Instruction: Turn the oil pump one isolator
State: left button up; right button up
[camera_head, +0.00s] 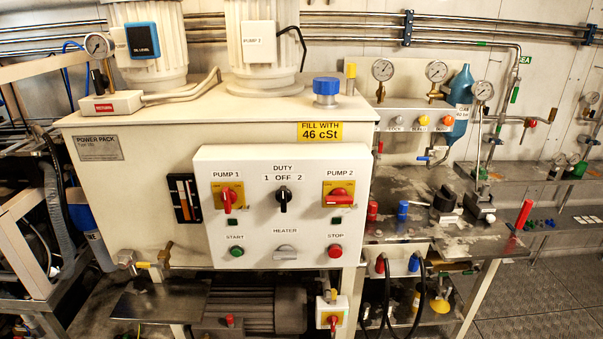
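The pump 1 isolator (228,199) is a red rotary handle on a yellow plate, at the upper left of the white control panel (262,259). Its handle stands roughly upright. The pump 2 isolator (338,196) is a similar red handle on a yellow plate at the upper right, and its handle lies roughly horizontal. Between them is the black duty selector (284,198), marked 1, OFF, 2, with its handle roughly upright. Neither of my grippers shows in the head view.
The panel also carries a green start button (237,252), a grey heater knob (285,252) and a red stop button (335,251). The power pack tank (130,190) is behind it. A cluttered metal bench (405,228) stands at right. Open floor (560,285) shows at lower right.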

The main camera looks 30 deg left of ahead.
aim_at(227, 197)
jog(key=u, duration=1.3)
